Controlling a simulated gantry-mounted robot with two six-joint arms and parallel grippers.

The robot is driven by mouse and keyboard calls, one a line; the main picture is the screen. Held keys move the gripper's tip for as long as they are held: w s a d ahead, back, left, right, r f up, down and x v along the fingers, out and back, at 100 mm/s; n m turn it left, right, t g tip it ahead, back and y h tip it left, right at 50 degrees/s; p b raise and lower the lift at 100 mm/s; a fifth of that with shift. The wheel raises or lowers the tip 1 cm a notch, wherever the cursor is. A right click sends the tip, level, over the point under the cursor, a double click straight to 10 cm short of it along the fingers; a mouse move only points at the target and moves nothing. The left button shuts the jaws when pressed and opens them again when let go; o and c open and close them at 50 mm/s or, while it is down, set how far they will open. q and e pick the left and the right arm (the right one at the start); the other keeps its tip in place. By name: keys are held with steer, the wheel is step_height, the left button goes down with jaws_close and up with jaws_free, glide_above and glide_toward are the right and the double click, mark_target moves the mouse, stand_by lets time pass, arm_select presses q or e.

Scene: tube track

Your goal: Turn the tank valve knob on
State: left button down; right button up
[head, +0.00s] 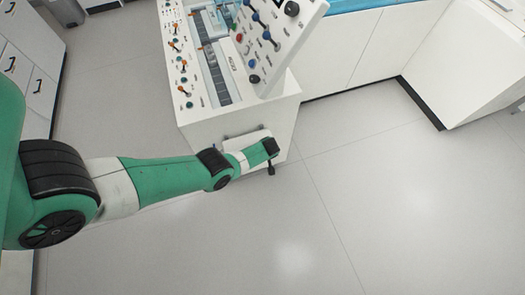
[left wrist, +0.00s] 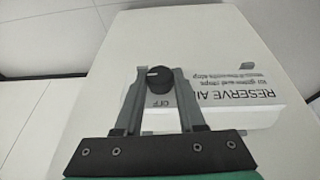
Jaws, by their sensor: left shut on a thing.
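The tank valve knob (left wrist: 160,90) is a small round black knob on a white panel in the left wrist view. My left gripper (left wrist: 161,76) has one finger on each side of the knob and is shut on it. A small light mark shows on the knob's left edge. The panel (left wrist: 230,65) reads "RESERVE AIR" upside down, with "OFF" just below the knob. In the head view my left gripper (head: 271,149) is at the lower front of the white console, where the knob is too small to tell. My right gripper is not in view.
The white console (head: 230,122) carries a sloped panel (head: 268,38) of knobs and switches above my left gripper. White cabinets stand at the left (head: 28,65) and the back right (head: 465,60). The grey floor (head: 390,200) in front and to the right is clear.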

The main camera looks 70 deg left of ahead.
arm_select(q)
steer(key=shift+g, duration=0.4)
steer(key=c, duration=0.5)
jaws_free()
steer(key=shift+r, duration=0.1)
steer(key=p+v, duration=1.1)
steer(key=shift+r+p, duration=0.3)
steer(key=shift+p, duration=0.05)
steer(key=shift+w+d, duration=0.1)
